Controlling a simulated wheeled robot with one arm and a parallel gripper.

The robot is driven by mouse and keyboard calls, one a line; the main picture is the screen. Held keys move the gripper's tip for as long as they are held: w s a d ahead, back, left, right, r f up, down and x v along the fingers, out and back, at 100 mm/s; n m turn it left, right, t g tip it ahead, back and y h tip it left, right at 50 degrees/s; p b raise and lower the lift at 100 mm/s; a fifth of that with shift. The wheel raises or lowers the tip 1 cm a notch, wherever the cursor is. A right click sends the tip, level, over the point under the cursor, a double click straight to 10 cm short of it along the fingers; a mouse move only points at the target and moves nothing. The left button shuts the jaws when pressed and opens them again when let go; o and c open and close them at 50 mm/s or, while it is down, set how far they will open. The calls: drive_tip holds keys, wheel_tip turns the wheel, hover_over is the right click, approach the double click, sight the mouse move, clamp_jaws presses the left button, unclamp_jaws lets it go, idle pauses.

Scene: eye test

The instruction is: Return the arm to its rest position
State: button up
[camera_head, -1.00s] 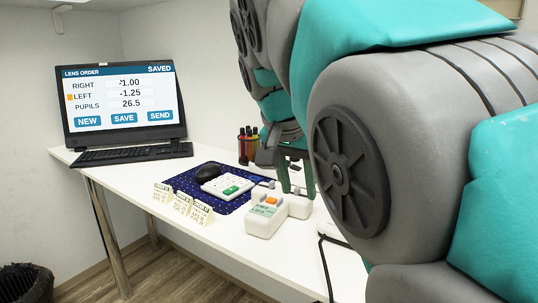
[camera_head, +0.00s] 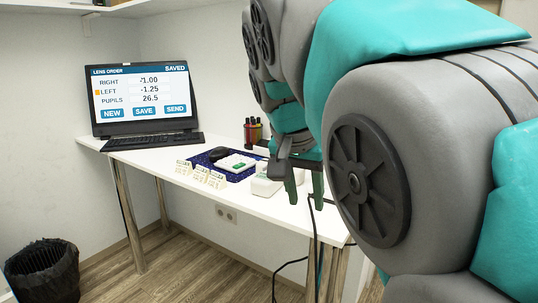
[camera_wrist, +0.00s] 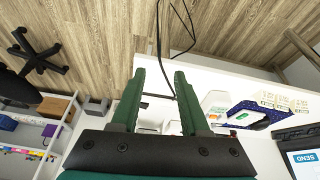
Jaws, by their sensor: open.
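My gripper (camera_head: 304,188) hangs at the near side of the white table in the head view, fingers down and apart, with nothing between them. In the wrist view its two green fingers (camera_wrist: 160,84) are spread, and the floor and a dark cable show past them. My arm fills the right of the head view and hides part of the table. A white device (camera_head: 264,186) on the table is partly hidden near the gripper.
A monitor (camera_head: 141,98) reading SAVED and a keyboard (camera_head: 153,141) stand on the table (camera_head: 262,208). A black bin (camera_head: 42,272) and cable (camera_head: 290,264) are below.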

drive_tip(key=s+d+f+n+g+y, duration=0.1)
drive_tip(key=s+d+f, duration=0.3)
drive_tip(key=s+f, duration=0.8)
drive_tip(key=s+d+f+n+g+y, duration=0.1)
drive_tip(key=s+d+f+n+g, duration=0.3)
drive_tip(key=s+f, duration=0.9)
wheel_tip(320, 180, down, 2)
drive_tip(key=shift+d, duration=0.4)
